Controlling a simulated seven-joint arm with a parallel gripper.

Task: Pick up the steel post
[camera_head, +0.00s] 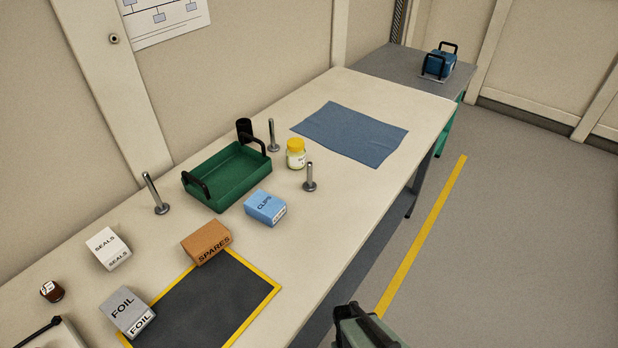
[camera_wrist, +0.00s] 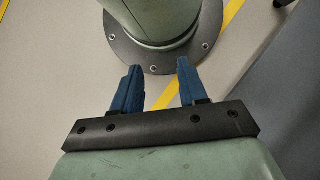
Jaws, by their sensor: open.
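Three upright steel posts with round feet stand on the long bench in the head view. One steel post (camera_head: 155,194) is left of the green tray, a second steel post (camera_head: 273,136) is behind the tray's right end, and a third steel post (camera_head: 309,178) is right of the blue clips box, towards the bench's front edge. My gripper (camera_wrist: 158,70) shows two blue fingers spread apart, with nothing between them, in the wrist view. It points at the floor and my own base, away from the posts. Only part of my arm's end shows at the head view's bottom edge.
The green tray (camera_head: 226,191) with black handles, a clips box (camera_head: 265,207), a yellow-lidded jar (camera_head: 296,154), a black cylinder (camera_head: 244,128) and a spares box (camera_head: 206,242) stand near the posts. A blue cloth (camera_head: 350,133) lies flat farther back.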

